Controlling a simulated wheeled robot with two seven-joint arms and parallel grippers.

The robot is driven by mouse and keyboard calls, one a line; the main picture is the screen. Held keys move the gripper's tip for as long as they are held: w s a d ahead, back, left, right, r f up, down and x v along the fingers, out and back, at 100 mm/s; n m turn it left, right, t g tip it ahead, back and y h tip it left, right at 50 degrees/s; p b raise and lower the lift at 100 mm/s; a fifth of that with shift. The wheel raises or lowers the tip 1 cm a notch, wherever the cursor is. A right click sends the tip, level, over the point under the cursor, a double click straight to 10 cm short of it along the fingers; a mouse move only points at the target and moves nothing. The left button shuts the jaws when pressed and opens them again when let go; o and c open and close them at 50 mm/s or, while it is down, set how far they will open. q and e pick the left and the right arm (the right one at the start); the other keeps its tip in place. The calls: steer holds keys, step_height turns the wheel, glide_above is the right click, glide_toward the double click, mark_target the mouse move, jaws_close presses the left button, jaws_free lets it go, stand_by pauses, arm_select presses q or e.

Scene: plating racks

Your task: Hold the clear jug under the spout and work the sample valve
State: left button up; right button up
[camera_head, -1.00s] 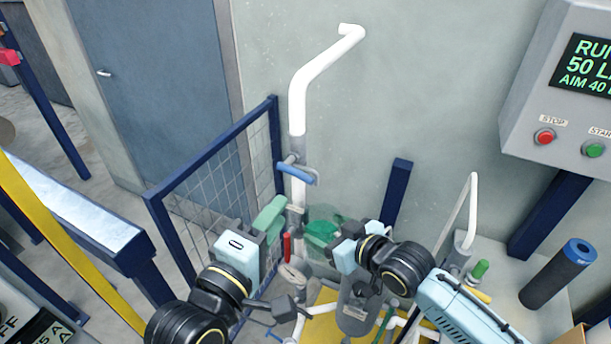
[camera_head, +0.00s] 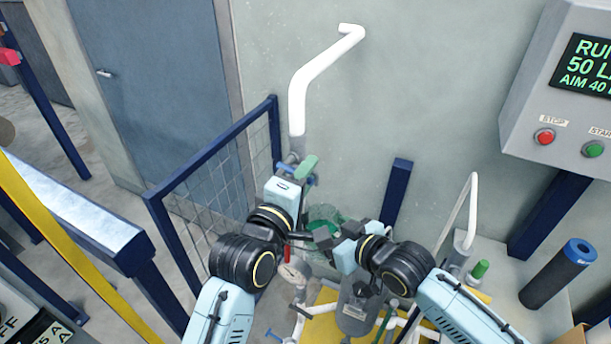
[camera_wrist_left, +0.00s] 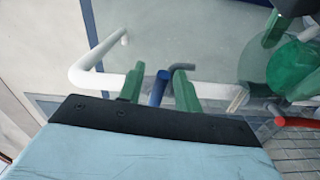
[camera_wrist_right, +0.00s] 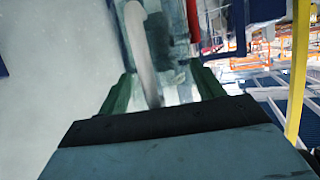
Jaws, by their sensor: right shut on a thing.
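The clear jug (camera_head: 322,213) is beside the white vertical pipe, low in the middle of the head view. My right gripper (camera_head: 331,233) is shut on it, and its green fingers (camera_wrist_right: 163,92) show on either side of a pale curved bar. The blue valve handle (camera_head: 311,180) is on the pipe. My left gripper (camera_head: 297,172) is at this handle. In the left wrist view, the open green fingers (camera_wrist_left: 157,86) stand on either side of the blue handle (camera_wrist_left: 160,88), with small gaps. The spout's outlet over the jug is hidden in the head view.
A blue mesh guard (camera_head: 215,180) stands left of the pipe. A control box (camera_head: 565,130) and a dark cylinder (camera_head: 555,280) are at the right.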

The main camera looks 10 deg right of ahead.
arm_select(q)
jaws_close()
steer(key=shift+r+n, duration=0.25)
steer(key=shift+n, duration=0.55)
jaws_free()
steer(key=v, duration=1.2)
